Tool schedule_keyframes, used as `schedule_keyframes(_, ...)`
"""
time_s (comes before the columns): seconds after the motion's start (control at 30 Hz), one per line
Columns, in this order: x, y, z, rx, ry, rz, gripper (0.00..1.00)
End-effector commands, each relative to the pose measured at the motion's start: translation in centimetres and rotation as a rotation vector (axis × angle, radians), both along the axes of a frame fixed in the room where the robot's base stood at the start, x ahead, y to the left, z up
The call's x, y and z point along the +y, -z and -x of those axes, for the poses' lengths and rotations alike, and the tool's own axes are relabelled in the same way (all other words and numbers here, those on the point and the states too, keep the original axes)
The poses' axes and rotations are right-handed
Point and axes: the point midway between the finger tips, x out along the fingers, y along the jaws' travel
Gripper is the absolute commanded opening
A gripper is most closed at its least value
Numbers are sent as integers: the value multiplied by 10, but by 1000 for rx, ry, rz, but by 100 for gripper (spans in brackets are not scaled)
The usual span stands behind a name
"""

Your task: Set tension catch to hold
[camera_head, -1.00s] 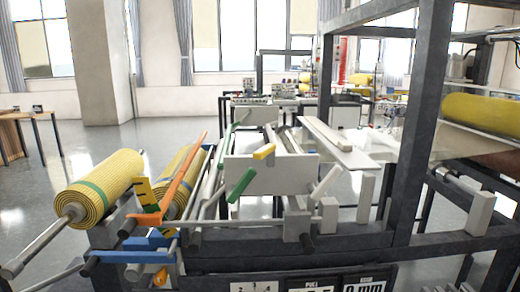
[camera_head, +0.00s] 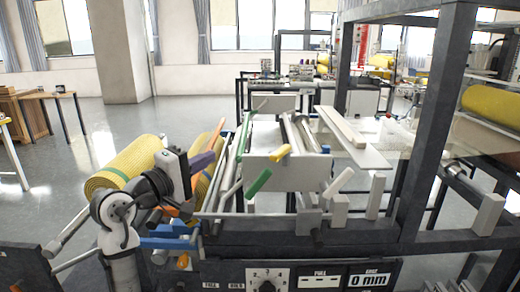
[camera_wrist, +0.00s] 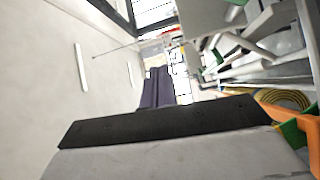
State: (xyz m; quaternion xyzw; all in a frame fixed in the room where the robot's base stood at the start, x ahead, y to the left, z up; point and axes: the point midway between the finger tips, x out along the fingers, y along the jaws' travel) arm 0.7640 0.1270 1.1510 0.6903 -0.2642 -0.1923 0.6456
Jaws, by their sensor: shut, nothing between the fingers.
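My gripper (camera_head: 205,160) is in the head view at the left of the machine, in front of the yellow roll and the orange lever (camera_head: 216,138). Its two dark purple fingers lie together, empty; they also show in the wrist view (camera_wrist: 157,82). My arm hides the lower part of the orange lever. Handles on the machine are a green one (camera_head: 258,182), a yellow one (camera_head: 281,153) and a white one (camera_head: 339,181). No label tells which of these is the tension catch. An orange part (camera_wrist: 295,118) shows at the right of the wrist view.
A yellow mesh roll (camera_head: 125,163) lies behind my arm. Blue bars (camera_head: 165,243) and dark frame rails (camera_head: 290,243) are close below. A dark upright post (camera_head: 436,120) stands at the right. Open floor is at the left.

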Motion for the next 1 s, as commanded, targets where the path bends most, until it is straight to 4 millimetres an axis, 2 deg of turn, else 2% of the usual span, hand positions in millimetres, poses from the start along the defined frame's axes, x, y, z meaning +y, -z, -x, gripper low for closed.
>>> schedule_keyframes(0.1, -14, 9, 1, 92, 85, 16, 0)
schedule_keyframes(0.2, -19, 13, 1, 120, 110, 21, 0)
schedule_keyframes(0.57, -21, 12, 0, 121, 112, 21, 0)
schedule_keyframes(0.77, -38, 10, -17, 120, 114, 20, 0)
schedule_keyframes(1.0, -74, 9, -54, 121, 114, 20, 0)
